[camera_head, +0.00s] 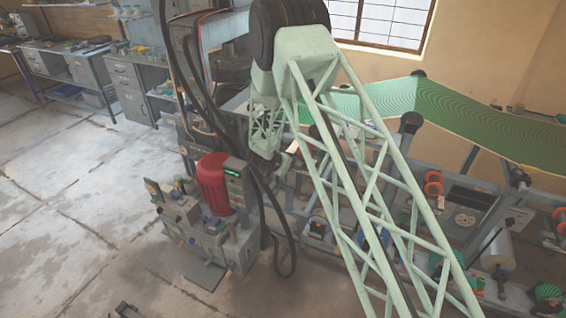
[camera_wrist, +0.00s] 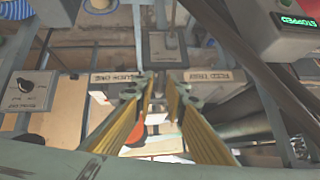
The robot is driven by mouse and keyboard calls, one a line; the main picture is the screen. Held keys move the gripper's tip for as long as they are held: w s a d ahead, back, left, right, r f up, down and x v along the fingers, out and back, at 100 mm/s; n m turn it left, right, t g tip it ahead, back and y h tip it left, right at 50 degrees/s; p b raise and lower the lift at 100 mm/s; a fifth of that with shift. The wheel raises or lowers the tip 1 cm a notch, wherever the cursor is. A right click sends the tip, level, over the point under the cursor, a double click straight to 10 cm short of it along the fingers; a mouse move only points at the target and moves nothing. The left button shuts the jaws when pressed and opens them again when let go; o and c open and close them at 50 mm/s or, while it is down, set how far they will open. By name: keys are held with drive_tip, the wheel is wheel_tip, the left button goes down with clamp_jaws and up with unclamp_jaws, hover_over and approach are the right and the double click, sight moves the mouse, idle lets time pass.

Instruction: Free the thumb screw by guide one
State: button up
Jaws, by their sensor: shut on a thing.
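In the wrist view my gripper (camera_wrist: 161,85) points at the machine, its two yellow-padded fingers closing in toward their tips. The tips are shut on a small part beside the upside-down label for guide one (camera_wrist: 108,77). It fits the thumb screw, but it is mostly hidden between the tips, and its shape and turn cannot be made out. The feed tray label (camera_wrist: 215,76) is just right of the tips. In the head view my arm covers this spot and the gripper cannot be made out.
A knob panel (camera_wrist: 27,88) is at the left of the wrist view. Dark hoses run at the right. In the head view a red motor (camera_head: 213,183) and a green web (camera_head: 445,105) flank my arm.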

drive_tip(key=shift+w+a+r+n+g+h+p, duration=0.15)
drive_tip(key=shift+n+g+h+p, duration=0.6)
drive_tip(key=shift+p, duration=3.05)
drive_tip(key=shift+a+n+h+p, duration=0.1)
drive_tip(key=shift+n+h+p, duration=0.15)
drive_tip(key=shift+h+p, duration=1)
drive_tip(key=n+h+b, duration=0.1)
drive_tip(key=b, duration=0.1)
drive_tip(key=n+h+b, duration=0.1)
drive_tip(key=h, duration=0.1)
drive_tip(key=f+n+g+h+b, duration=0.1)
drive_tip(key=h+b, duration=0.1)
drive_tip(key=shift+w+a+b, duration=0.1)
drive_tip(key=shift+a+b, duration=0.15)
drive_tip(key=shift+b, duration=0.05)
drive_tip(key=shift+r+n+h+b, duration=0.2)
drive_tip(key=shift+n+h+b, duration=0.1)
drive_tip(key=shift+b, duration=0.15)
